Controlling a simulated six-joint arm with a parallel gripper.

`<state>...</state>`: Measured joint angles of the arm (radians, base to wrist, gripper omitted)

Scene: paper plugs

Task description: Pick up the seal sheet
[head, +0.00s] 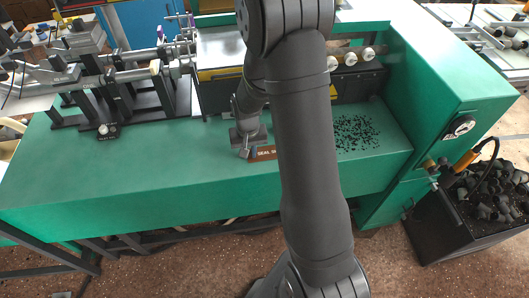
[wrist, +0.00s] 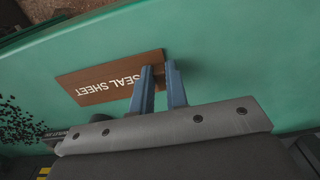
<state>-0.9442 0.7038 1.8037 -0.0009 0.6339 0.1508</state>
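The seal sheet (head: 265,154) is a flat brown plate with white lettering on the green machine top, partly hidden by my arm in the head view. My gripper (head: 246,153) is at the sheet's left end in the head view. In the wrist view my gripper (wrist: 158,70) has two blue-grey fingers with a narrow gap. One finger overlaps the sheet's right end and the other is just past that edge. I cannot tell whether they touch it.
Black crumbs (head: 356,132) are scattered on the green top (head: 130,180) to the right. A metal fixture (head: 110,90) stands at the back left. A bin of dark parts (head: 490,205) stands at the far right. The green top left of my gripper is clear.

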